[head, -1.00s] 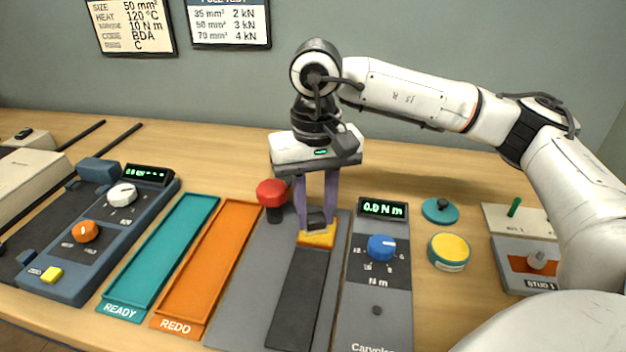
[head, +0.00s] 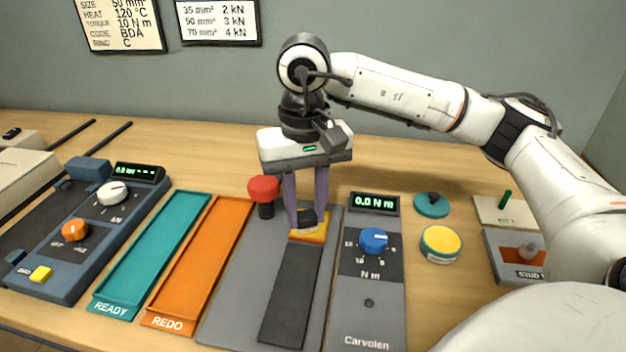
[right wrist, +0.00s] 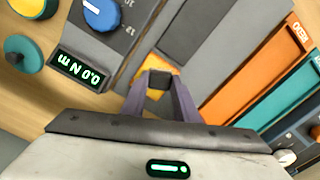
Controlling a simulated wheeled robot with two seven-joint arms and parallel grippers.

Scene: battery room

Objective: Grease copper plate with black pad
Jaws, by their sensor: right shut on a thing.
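The copper plate (head: 309,236) is a small orange-yellow square at the far end of a long dark strip on the grey bench plate. My right gripper (head: 306,214) points down over it, shut on a small black pad (head: 306,221). The pad is at the copper plate's far part and looks slightly tilted; I cannot tell whether it touches. In the right wrist view, the black pad (right wrist: 159,79) sits between the purple fingers and covers part of the copper plate (right wrist: 178,70). My left gripper is out of view.
A red knob (head: 264,188) stands close left of the gripper. The torque unit (head: 369,290) is at right, then an open yellow tin (head: 440,243) and its teal lid (head: 431,206). Teal (head: 102,300) and orange (head: 160,314) trays lie left.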

